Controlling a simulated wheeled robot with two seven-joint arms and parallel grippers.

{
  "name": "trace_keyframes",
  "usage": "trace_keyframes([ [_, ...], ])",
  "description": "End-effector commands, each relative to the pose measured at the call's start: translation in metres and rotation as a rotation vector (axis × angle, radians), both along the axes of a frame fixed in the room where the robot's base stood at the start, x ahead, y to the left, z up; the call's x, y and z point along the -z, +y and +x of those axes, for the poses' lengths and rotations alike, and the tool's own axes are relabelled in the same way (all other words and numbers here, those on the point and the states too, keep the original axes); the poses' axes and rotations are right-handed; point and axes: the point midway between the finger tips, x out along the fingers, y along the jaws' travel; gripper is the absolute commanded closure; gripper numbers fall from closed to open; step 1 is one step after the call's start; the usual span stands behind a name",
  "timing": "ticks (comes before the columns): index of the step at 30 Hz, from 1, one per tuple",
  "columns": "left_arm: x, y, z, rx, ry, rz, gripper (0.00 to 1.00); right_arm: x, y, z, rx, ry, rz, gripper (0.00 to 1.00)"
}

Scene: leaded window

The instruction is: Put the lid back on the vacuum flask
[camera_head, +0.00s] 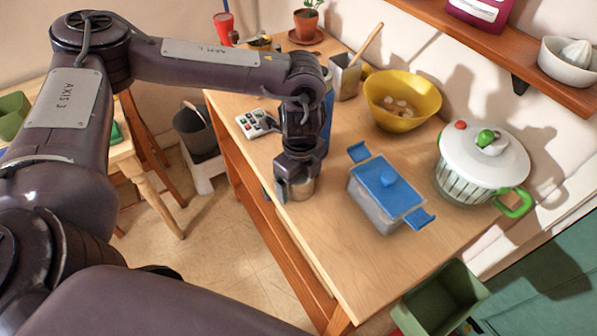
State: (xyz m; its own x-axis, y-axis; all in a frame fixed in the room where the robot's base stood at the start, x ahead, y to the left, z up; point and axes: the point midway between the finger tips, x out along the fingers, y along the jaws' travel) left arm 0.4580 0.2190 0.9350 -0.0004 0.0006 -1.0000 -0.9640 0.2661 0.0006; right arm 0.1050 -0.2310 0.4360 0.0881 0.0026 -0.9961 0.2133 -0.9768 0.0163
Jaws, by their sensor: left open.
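A blue upright body (328,118), which looks like the vacuum flask, stands on the wooden table behind my left wrist. My arm hides much of it, and I cannot make out its top clearly. A small steel cup-like piece (303,188), which looks like the flask's lid, sits low at my left gripper, near the table's left edge. My left gripper (294,190) points down with its fingers open around or beside this piece; I cannot tell whether they touch it. My right gripper is out of view.
A blue-lidded box (378,196) stands right of my gripper. A remote-like keypad (256,124) lies left. The table front (345,265) is clear.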

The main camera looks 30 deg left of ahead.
Motion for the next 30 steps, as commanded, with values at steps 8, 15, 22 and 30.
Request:
trace_keyframes([
  [8,0.0003,-0.0003,0.0002,0.001,-0.001,0.0,0.13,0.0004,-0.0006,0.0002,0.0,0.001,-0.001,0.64],
  [15,0.0,-0.0003,0.0002,0.001,-0.001,0.0,0.4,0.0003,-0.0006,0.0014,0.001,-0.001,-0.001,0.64],
  [22,-0.0001,-0.0003,0.0003,0.001,-0.001,0.0,0.59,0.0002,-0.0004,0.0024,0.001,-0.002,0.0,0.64],
  [30,-0.0045,-0.0006,0.0006,0.001,-0.002,-0.001,0.6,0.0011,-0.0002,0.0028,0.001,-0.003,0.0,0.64],
])
